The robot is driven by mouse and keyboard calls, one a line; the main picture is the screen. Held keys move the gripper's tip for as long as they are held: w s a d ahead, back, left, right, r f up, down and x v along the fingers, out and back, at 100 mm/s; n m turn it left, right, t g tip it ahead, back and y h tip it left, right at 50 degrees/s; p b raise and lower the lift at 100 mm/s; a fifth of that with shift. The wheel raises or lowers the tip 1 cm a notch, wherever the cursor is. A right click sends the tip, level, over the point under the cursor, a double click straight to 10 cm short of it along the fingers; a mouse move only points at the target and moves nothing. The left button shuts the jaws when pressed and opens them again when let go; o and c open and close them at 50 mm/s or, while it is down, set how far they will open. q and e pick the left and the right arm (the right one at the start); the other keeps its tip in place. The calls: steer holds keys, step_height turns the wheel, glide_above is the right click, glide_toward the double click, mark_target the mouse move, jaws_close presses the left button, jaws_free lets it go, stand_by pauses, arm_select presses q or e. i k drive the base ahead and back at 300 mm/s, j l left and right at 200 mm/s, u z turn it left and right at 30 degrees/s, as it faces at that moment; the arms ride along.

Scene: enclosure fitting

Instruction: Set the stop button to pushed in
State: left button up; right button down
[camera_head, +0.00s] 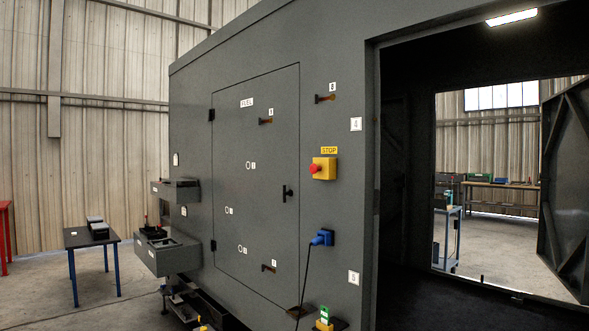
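The stop button (314,169) is a red knob on the left-facing side of a yellow box (328,169). The box is fixed to the dark grey enclosure wall, right of a closed door panel. A yellow STOP label (329,150) sits just above it. The knob stands out from the box; whether it is pushed in or out is too small to tell. I can make out neither of my grippers in the head view, and nothing is seen touching the button.
The closed door panel (262,200) has a dark handle (287,193). A blue plug (321,238) with a hanging cable is below the box. Grey trays (168,257) jut out at left. A dark table (90,238) stands farther left. A wide opening lies right.

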mark_target(314, 168)
steer(key=i+u, duration=0.2)
steer(key=u, duration=0.15)
steer(key=i+l+u, duration=0.1)
steer(key=u, duration=0.25)
steer(key=i+l+u, duration=0.1)
steer(key=i+u, duration=0.25)
steer(key=i+l+u, duration=0.1)
steer(key=i+l, duration=0.15)
steer(key=i+l+u, duration=0.1)
steer(key=i+l, duration=0.2)
steer(key=l, duration=0.15)
steer(key=i+l, duration=0.25)
steer(key=l, duration=0.15)
steer(key=j+u, duration=0.05)
